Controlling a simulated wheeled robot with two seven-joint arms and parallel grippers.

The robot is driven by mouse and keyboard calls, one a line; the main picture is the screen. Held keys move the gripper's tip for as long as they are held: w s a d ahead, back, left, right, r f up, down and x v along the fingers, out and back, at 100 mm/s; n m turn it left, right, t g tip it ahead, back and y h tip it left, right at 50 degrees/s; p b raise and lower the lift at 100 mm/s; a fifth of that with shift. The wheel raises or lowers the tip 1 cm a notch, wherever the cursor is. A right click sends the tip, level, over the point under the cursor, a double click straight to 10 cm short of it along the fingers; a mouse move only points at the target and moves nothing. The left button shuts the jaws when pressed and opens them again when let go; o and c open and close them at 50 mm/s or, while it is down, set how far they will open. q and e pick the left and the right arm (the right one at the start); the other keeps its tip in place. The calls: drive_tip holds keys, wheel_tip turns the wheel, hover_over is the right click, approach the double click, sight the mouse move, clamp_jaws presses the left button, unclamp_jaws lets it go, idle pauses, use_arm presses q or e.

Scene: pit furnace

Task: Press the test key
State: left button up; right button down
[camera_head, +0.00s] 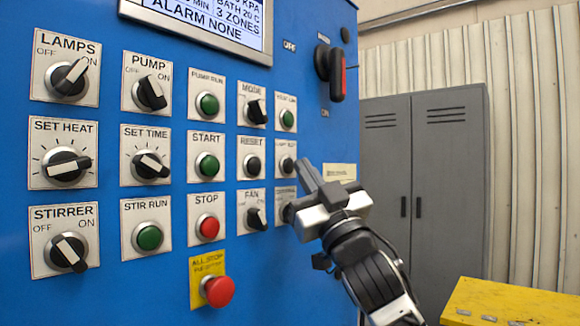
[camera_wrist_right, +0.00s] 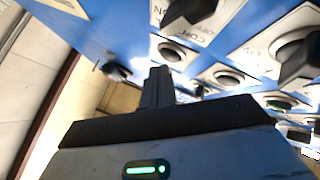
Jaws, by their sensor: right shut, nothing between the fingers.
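The blue control panel (camera_head: 180,205) fills the left and middle of the head view. A dark round push button (camera_head: 287,166) sits in its rightmost column, middle row. Its small label may read as a test key, but I cannot read it surely. My right gripper (camera_head: 305,170) is shut and empty, its fingers pointing at the panel just right of this button. I cannot tell whether they touch anything. In the right wrist view the shut fingers (camera_wrist_right: 158,82) point toward the panel, with dark round buttons close ahead. The gripper partly covers a bottom-right control. My left gripper is out of view.
Around the button are a green button (camera_head: 287,119) above, the RESET button (camera_head: 252,166) and the FAN knob (camera_head: 256,217). A red ALL STOP button (camera_head: 219,291) protrudes lower down. A red-handled switch (camera_head: 337,75) is above right. A grey cabinet (camera_head: 425,180) stands behind.

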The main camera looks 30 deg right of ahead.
drive_tip(key=shift+s, duration=0.25)
drive_tip(key=s, duration=0.1)
drive_tip(key=s+d, duration=0.1)
drive_tip(key=s, duration=0.1)
drive_tip(key=s+d, duration=0.1)
drive_tip(key=shift+s, duration=0.3)
drive_tip(key=shift+f, duration=0.1)
idle(0.8)
